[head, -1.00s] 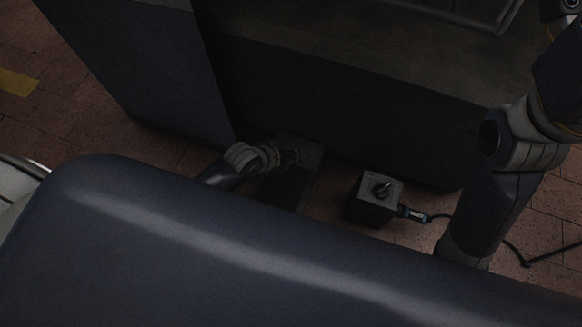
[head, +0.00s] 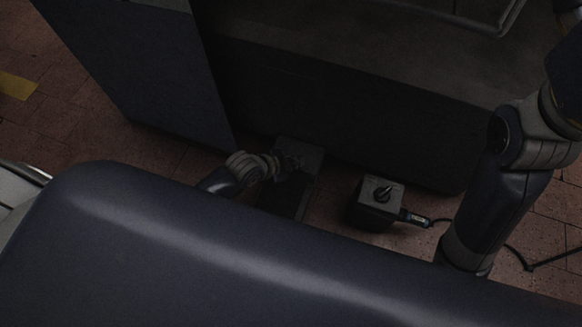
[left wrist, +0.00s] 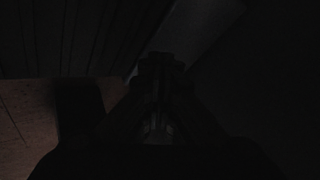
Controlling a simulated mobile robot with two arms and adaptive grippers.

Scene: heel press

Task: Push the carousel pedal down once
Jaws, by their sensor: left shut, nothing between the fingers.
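The carousel pedal (head: 308,155) is a dark plate low on the brick floor, at the foot of the big dark cabinet in the head view. My left gripper (head: 292,162) is shut and empty, its tip over the pedal's upper part. I cannot tell whether it touches the plate. In the very dark left wrist view, the shut left fingers (left wrist: 160,75) point at a slightly lighter grey surface, probably part of the pedal.
The dark cabinet wall (head: 330,110) rises behind the pedal. My own body hides the foreground.

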